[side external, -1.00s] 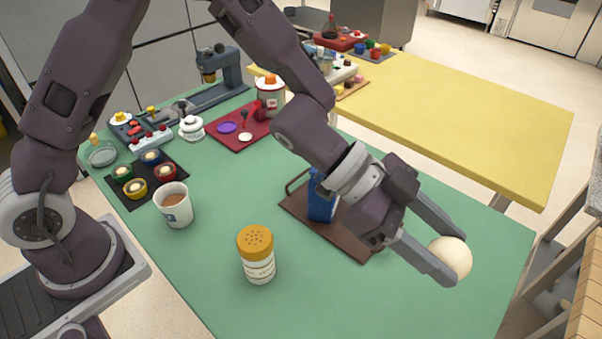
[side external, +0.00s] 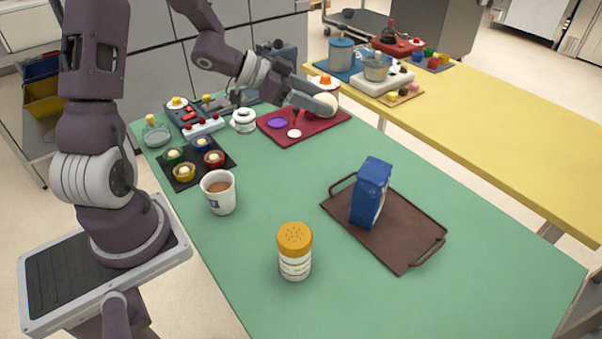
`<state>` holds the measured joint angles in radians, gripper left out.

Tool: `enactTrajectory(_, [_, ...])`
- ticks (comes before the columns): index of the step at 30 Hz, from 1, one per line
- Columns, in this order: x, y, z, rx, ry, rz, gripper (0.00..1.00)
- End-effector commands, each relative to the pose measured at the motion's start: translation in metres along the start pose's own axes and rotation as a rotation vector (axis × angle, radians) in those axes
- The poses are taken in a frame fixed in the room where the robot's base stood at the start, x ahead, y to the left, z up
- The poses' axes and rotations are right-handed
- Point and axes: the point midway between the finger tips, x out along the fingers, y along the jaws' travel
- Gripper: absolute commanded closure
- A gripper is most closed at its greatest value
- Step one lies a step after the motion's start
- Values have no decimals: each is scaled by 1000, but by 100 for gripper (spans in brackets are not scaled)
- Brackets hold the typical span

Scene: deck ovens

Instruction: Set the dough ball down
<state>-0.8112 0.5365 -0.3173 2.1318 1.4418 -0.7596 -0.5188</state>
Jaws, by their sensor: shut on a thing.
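The dough ball (side external: 327,104) is pale and round. It sits at the tips of my gripper (side external: 322,106), which is shut on it at the far side of the green table. In this view the ball appears over the back right part of the dark red mat (side external: 312,130). I cannot tell how high above the mat it is. The fingers and the ball hide part of what stands behind them.
A purple disc (side external: 278,123) and a small pale disc (side external: 294,133) lie on the red mat. A white lidded jar (side external: 243,120) is left of it. A brown tray (side external: 390,245) bears a blue carton (side external: 370,193). The green table's (side external: 450,310) right front is clear.

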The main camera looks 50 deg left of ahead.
Motion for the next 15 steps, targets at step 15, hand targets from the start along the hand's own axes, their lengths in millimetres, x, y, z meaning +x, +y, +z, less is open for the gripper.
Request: enactTrajectory(15, [-18, -31, 64, -71, -1, -87, 90])
